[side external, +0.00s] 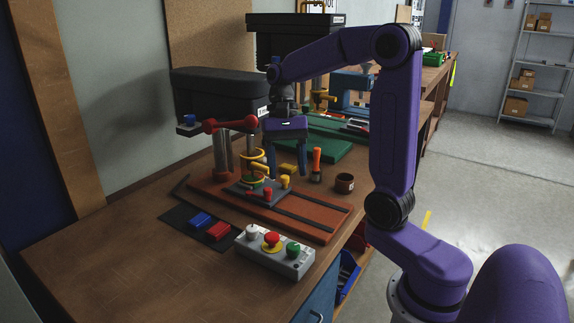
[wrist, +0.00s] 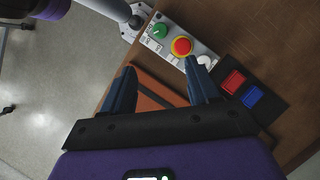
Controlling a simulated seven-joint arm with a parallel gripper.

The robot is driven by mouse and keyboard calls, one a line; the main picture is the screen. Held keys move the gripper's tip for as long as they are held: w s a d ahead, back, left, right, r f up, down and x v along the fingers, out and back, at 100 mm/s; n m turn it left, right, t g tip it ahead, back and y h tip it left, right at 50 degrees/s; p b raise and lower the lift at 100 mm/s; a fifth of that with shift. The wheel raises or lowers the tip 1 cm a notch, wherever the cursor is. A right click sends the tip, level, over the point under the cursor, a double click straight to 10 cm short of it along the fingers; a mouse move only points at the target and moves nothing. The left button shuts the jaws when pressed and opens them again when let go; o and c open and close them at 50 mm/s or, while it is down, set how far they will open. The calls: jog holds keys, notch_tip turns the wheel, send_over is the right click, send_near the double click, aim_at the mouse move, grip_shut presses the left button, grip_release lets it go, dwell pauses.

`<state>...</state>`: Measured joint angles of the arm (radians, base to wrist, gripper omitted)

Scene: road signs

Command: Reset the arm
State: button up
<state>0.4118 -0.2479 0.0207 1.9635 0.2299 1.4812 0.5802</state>
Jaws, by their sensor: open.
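My purple arm reaches over the wooden bench from the right in the side external view. My gripper (side external: 288,160) points down above the orange base plate (side external: 316,221) of a drill press, with its dark blue fingers spread and nothing between them. In the wrist view my gripper (wrist: 158,82) shows the same open fingers, with the orange plate (wrist: 160,92) visible between and below them. A grey button box (side external: 274,254) with white, red and green buttons sits near the bench's front edge; it also shows in the wrist view (wrist: 201,54).
A drill press with a black head (side external: 220,90) and a red handle (side external: 230,125) stands left of my gripper. A blue and a red block (side external: 219,230) lie on a dark mat. The bench's front left is clear.

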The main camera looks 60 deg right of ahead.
jog(key=s+a+f+n+t+h, duration=0.1)
jog(key=s+a+f+n, duration=0.2)
jog(key=s+n, duration=0.6)
jog(key=s+a+f+n+t+h, duration=0.2)
jog(key=s+a+f+n, duration=0.2)
jog(key=s+a+n, duration=0.3)
jog(key=s+n, duration=0.3)
jog(key=n, duration=0.2)
jog(key=shift+f+n, duration=0.15)
jog(key=shift+n, duration=0.25)
